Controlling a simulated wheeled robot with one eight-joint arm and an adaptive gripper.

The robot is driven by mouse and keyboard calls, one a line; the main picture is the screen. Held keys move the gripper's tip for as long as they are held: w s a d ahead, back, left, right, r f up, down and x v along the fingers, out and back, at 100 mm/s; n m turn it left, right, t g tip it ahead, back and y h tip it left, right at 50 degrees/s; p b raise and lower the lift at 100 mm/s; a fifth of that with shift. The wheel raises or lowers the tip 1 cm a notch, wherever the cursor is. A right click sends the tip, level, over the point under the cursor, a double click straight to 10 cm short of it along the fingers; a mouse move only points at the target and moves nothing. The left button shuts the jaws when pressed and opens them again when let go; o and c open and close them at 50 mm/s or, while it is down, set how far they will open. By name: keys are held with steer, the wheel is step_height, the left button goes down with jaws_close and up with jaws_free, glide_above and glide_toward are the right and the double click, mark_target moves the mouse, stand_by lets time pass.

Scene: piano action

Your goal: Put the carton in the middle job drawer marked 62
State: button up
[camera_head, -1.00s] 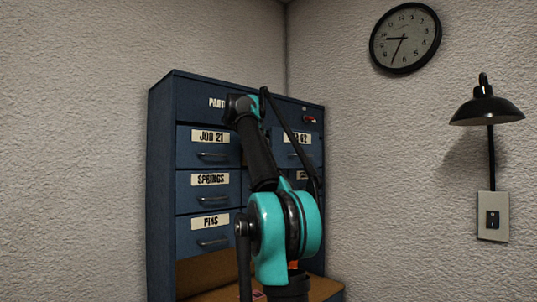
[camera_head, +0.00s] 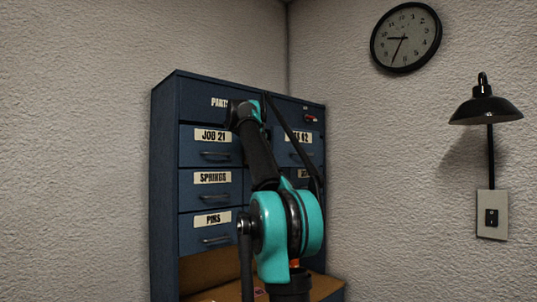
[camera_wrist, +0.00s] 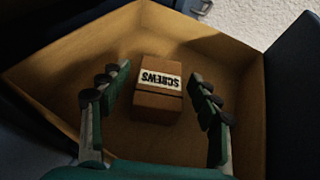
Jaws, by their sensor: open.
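The carton (camera_wrist: 158,105), a small brown box labelled SCREWS, sits inside a tan open compartment (camera_wrist: 60,75) in the wrist view. My gripper (camera_wrist: 158,74) is open, with one finger to each side of the carton and a visible gap on both sides. The carton is hidden in the head view. The drawer marked 62 (camera_head: 312,157) is in the right column of the blue cabinet, under the top panel. It looks shut, and my arm hides part of its label.
The blue cabinet (camera_head: 165,190) also has drawers marked JOB 21 (camera_head: 196,154), SPRINGS (camera_head: 196,195) and PINS (camera_head: 196,239), all shut. A tan open space (camera_head: 205,268) lies below them. A clock (camera_head: 405,38) and a black lamp (camera_head: 485,108) are on the right wall.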

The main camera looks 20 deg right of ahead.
steer(key=v, duration=1.2)
steer(key=shift+r, duration=0.2)
steer(key=shift+c, duration=0.6)
